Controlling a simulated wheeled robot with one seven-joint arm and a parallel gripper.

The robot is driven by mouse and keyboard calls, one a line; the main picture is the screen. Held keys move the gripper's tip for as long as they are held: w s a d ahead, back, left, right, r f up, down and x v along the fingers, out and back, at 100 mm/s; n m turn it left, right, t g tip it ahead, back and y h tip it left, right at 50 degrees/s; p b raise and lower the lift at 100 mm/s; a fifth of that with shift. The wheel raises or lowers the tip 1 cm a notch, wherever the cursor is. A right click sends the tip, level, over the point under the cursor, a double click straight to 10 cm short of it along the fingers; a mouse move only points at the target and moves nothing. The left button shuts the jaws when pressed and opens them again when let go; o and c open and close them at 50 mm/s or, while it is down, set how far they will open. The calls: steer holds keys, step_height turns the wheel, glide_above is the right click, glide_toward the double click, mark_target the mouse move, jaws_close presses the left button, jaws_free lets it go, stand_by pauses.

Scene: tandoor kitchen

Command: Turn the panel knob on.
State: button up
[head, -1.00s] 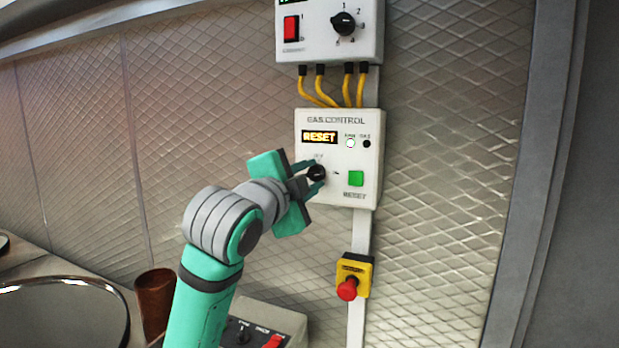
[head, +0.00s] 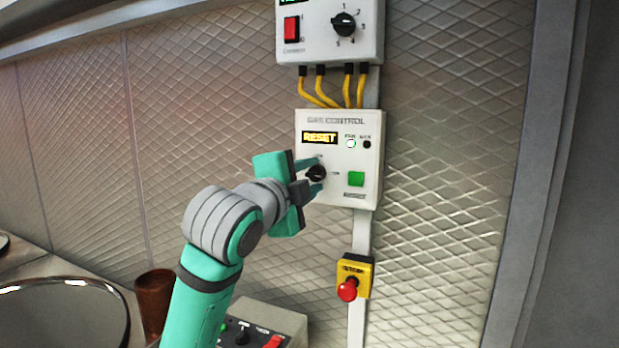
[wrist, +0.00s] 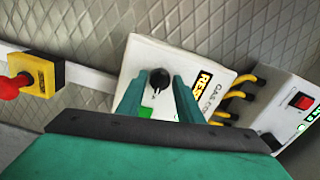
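The gas control panel (head: 310,197) is a white box on the wall. Its display reads RESET, and one indicator light is lit white-green beside a dark one. The black round panel knob (head: 316,174) sits at the lower left of its face; the knob also shows in the wrist view (wrist: 158,79). My gripper (head: 310,177) is at the panel with its fingers above and below the knob. In the wrist view my gripper (wrist: 157,94) is open, with gaps between the fingers and the knob. Contact cannot be seen. The knob's exact pointer direction is too small to tell.
A green button (head: 356,179) is right of the knob. A red emergency button on a yellow box (head: 355,272) is below. Another panel (head: 312,42) with a red switch and dial is above, joined by yellow cables (head: 347,90). A brown cup (head: 154,300) stands lower left.

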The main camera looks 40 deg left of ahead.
steer(key=shift+o, duration=0.9)
steer(key=v, duration=1)
steer(key=shift+s, duration=0.35)
